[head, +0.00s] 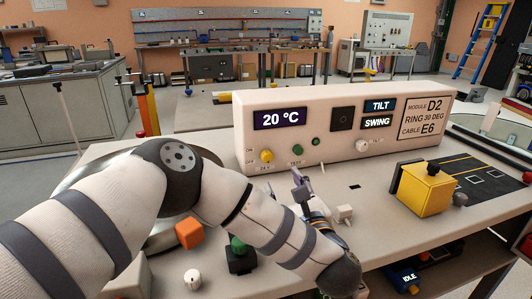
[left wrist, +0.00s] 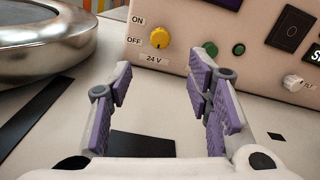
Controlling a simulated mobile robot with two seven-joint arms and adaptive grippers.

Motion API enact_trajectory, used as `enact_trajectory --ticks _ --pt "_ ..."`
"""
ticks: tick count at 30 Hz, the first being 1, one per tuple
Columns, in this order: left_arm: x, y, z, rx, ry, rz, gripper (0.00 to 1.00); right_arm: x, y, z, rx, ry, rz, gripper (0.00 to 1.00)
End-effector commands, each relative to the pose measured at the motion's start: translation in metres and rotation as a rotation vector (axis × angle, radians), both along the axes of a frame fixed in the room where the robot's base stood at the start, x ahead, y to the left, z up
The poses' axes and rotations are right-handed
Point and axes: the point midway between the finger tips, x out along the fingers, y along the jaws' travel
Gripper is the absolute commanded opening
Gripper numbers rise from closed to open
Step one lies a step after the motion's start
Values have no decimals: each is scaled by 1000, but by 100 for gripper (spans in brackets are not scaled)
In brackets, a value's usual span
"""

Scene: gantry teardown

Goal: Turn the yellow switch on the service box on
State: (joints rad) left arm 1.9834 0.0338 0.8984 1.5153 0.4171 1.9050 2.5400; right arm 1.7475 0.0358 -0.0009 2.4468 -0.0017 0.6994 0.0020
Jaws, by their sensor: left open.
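The service box (head: 340,110) is a long cream-white box at the back of the table. Its yellow switch (head: 267,156) is on the lower left of the front face, above a 24 V label, with ON and OFF marked on its left. In the left wrist view the yellow switch (left wrist: 159,38) shows between and beyond my fingertips; I cannot tell which label it points to. My left gripper (head: 303,182) is open and empty, in front of the box and apart from the switch. It fills the left wrist view (left wrist: 165,72). My right gripper is not in view.
A green knob (head: 297,161) and a white knob (head: 362,146) sit on the same face. A round metal ring (head: 90,190) lies left of the box. An orange cube (head: 189,233), a green-topped black part (head: 240,257) and a yellow block (head: 426,190) stand on the table.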

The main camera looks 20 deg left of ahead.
Motion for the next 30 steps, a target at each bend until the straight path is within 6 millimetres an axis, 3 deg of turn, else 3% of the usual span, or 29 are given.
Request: enact_trajectory --ticks 15,26,30 --pt "89 60 -3 1 2 2 46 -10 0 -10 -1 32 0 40" --pt "99 67 -1 0 1 -1 46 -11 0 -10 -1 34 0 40" --pt "98 67 -1 1 0 -1 19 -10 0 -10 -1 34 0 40"
